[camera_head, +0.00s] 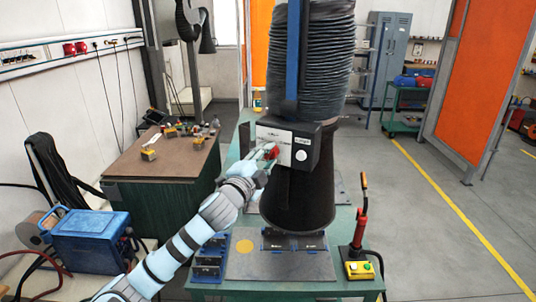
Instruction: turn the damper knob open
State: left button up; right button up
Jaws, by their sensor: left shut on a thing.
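The damper box (322,145) is a dark housing with a pale front plate (300,151), mounted on the black extraction hood (297,200) below its ribbed hose. The red damper knob (271,153) sits at the left part of the plate. My left arm reaches up from the lower left, and my left gripper (266,158) is shut on the red knob. The fingers partly cover the knob, so its exact angle is hard to tell. My right gripper is not in view.
A green worktable (335,287) under the hood carries blue clamps (210,258), a metal plate and a red-handled lever with a yellow button box (359,270). A blue welding unit (90,240) stands at the left. The floor at right is open.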

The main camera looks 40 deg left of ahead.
pick_arm(q)
jog(key=shift+r+m, duration=0.2)
jog(key=shift+m, duration=1.8)
jog(key=shift+h, duration=0.3)
jog(key=o, duration=0.9)
jog(key=shift+o, duration=1.3)
jog(key=shift+f, duration=0.15)
jog(key=shift+s, duration=0.15)
jog(key=v, duration=0.7)
